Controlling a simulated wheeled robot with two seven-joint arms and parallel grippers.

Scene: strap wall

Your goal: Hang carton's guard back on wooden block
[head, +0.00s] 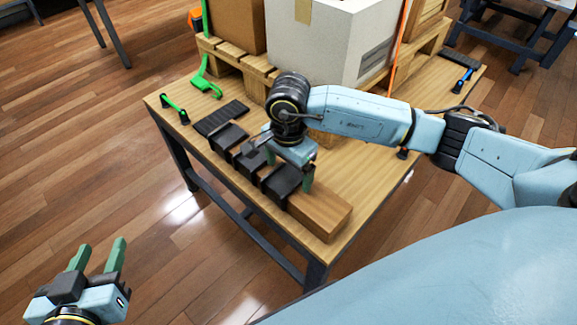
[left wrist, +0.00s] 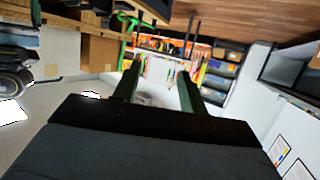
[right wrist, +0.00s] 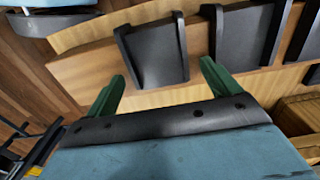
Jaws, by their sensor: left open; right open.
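A long wooden block (head: 320,208) lies along the table's near left edge. Several black guards (head: 282,181) sit over it in a row, and its near end is bare. My right gripper (head: 289,167) is open above the guard nearest that end. In the right wrist view its green fingers are spread with a black guard (right wrist: 155,55) in the gap between them; I cannot tell whether they touch it. Another guard (right wrist: 245,32) hangs beside it. My left gripper (head: 97,256) is open and empty, off the table at lower left. A white carton (head: 325,38) stands on the pallet.
A wooden pallet (head: 231,58) also carries a brown carton (head: 238,22). A green strap (head: 205,82) and an orange strap (head: 400,38) run down there. A dark ribbed piece (head: 220,118) and a green-handled tool (head: 174,108) lie on the tabletop (head: 345,160). A blue-handled tool (head: 463,78) lies at far right.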

